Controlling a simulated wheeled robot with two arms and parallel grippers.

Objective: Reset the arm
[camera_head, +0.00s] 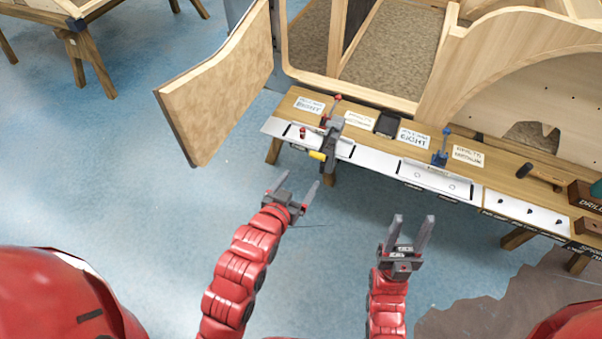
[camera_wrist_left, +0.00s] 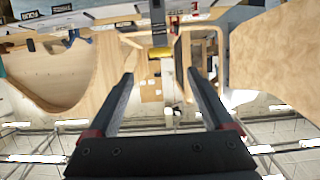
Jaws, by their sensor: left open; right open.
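My left gripper (camera_head: 296,190) is open and empty, its arm coming in from the lower left. It is held in front of the workbench (camera_head: 372,111), apart from it. In the left wrist view its two fingers (camera_wrist_left: 158,80) stand wide apart with nothing between them, and the picture there is upside down. My right gripper (camera_head: 410,232) is also open and empty, to the right and nearer to me. Its fingers point toward the bench. Neither gripper touches anything.
The bench carries white trays (camera_head: 440,178), paper labels, a red clamp (camera_head: 331,106), a blue clamp (camera_head: 442,147), a drill-like tool with a yellow end (camera_head: 318,155) and a hammer (camera_head: 540,177). A wooden bodyframe (camera_head: 440,90) stands behind, with a curved panel (camera_head: 215,90) at left.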

